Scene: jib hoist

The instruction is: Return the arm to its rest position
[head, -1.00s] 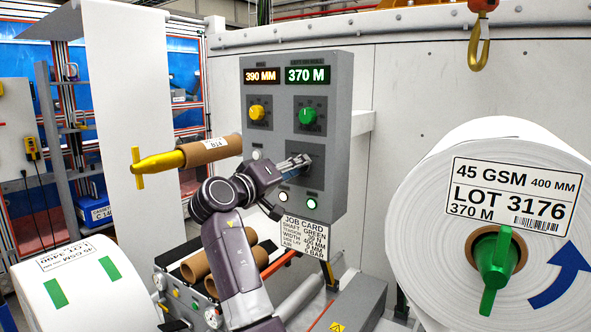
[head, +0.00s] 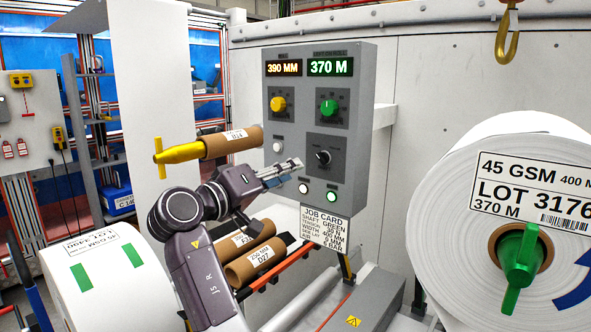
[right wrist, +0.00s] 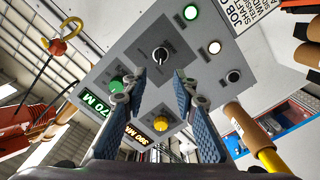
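My right gripper (head: 290,168) is in front of the lower left of the grey control panel (head: 352,85). In the right wrist view my right gripper (right wrist: 166,88) has its blue-padded fingers apart, with nothing between them. The black selector switch (head: 323,157) is uncovered in the head view, just right of the fingertips. The switch (right wrist: 160,54) also shows beyond the fingertips in the right wrist view. The panel displays read 390 MM (head: 284,68) and 370 M (head: 330,67). Two lit white and green buttons (head: 331,196) sit below the switch. My left gripper is not in view.
A yellow-ended shaft with a cardboard core (head: 232,143) sticks out above my right forearm. Several cores (head: 255,263) lie below it. A large white roll (head: 470,150) stands at right, another (head: 105,285) at lower left. A yellow hook (head: 507,42) hangs at upper right.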

